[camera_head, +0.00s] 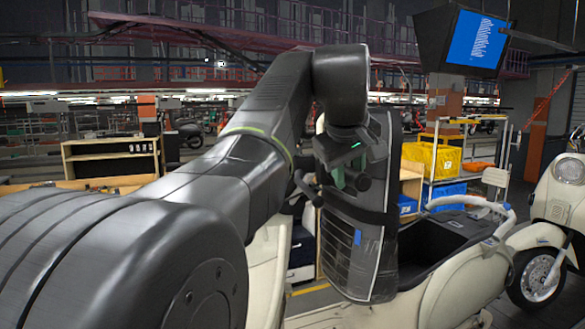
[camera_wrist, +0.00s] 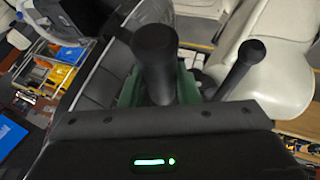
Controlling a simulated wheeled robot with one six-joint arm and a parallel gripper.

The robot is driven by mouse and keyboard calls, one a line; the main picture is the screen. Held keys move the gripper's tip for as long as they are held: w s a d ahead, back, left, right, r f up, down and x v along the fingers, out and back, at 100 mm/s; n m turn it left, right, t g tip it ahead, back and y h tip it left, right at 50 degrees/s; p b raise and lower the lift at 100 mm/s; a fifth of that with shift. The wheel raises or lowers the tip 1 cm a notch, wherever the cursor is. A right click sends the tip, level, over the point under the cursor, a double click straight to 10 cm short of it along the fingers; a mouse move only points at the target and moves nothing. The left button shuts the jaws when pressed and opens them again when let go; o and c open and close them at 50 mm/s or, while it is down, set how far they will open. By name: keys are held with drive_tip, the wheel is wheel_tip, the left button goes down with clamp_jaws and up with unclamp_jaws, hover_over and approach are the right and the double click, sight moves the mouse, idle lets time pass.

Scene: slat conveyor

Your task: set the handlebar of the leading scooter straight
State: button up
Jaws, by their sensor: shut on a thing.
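The leading scooter is cream; part of its front body (camera_head: 266,262) shows behind my arm, and its rear body (camera_head: 462,272) shows at right. A tall black panel (camera_head: 345,252), which looks like a raised seat with a blue label, stands upright between them. My gripper (camera_head: 345,175) has green fingers and is shut on a black handlebar grip (camera_wrist: 155,55), seen between the fingers in the wrist view. A thinner black bar with a rounded end (camera_wrist: 242,68) stands beside it. Black handlebar parts (camera_head: 305,188) show left of my gripper. My arm hides most of the handlebar, so its angle cannot be told.
Another cream scooter (camera_head: 562,195) stands close behind at right. A rack with a yellow crate (camera_head: 432,158) and blue bins is beyond the panel. A wooden shelf (camera_head: 110,160) stands at back left. A screen (camera_head: 478,40) hangs at upper right.

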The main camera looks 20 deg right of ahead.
drive_tip(key=shift+d+f, duration=0.3)
drive_tip(key=shift+f, duration=0.05)
drive_tip(key=shift+d, duration=0.1)
drive_tip(key=shift+s+d+f+n+t+y, duration=0.1)
drive_tip(key=shift+d+f+n+t+y, duration=0.35)
drive_tip(key=shift+d, duration=0.5)
drive_tip(key=o, duration=1.1)
drive_tip(key=shift+c, duration=0.2)
drive_tip(key=shift+r, duration=0.1)
drive_tip(key=v, duration=1.3)
drive_tip(key=shift+s+a+r, duration=0.2)
drive_tip(key=shift+a, duration=0.1)
